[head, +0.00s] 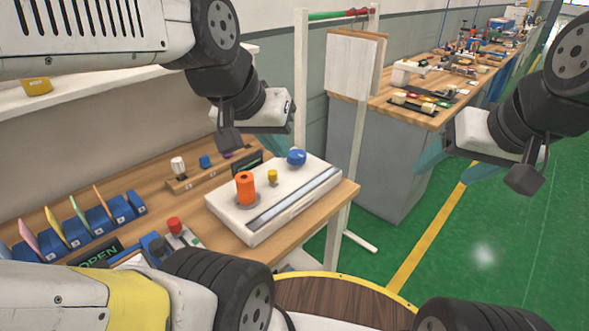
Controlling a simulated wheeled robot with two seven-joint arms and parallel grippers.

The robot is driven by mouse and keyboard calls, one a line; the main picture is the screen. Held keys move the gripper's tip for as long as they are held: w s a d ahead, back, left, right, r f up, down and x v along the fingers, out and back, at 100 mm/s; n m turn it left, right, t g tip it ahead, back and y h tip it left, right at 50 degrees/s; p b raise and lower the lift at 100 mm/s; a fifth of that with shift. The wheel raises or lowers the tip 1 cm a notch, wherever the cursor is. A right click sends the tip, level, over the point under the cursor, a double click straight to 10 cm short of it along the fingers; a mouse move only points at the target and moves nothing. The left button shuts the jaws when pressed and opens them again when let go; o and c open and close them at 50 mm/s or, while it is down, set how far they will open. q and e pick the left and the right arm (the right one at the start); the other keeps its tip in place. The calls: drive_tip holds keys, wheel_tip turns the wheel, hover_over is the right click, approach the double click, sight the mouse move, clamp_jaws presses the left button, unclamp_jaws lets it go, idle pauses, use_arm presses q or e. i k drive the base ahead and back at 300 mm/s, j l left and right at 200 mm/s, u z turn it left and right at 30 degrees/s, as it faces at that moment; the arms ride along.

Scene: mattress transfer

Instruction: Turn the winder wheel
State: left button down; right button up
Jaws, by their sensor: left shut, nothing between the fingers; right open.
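No part is clearly recognisable as the winder wheel. A white box-like board (223,208) on the wooden table carries an upright orange cylinder (245,188), a small yellow knob (272,176) and a blue ball (297,157). Behind it, a white upright frame (302,70) holds a green and red rod (335,14) across its top. My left gripper (276,146) is shut and empty, in front of the frame and above the board's far side; its fingers are partly hidden by its own body. My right gripper (455,164) is open and empty over the green floor, apart from everything.
The wooden table (322,215) also bears blue holders with coloured cards (78,232), a red-topped device (174,226) and an OPEN sign (100,253). A white panel (352,66) hangs by the frame. A cluttered workbench (385,103) stands behind. Green floor (490,235) at right is clear.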

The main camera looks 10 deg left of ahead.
sight(297, 157)
drive_tip(key=i+l+u, duration=0.15)
drive_tip(key=u, duration=0.25)
drive_tip(key=i+l+u, duration=0.15)
drive_tip(key=u, duration=0.25)
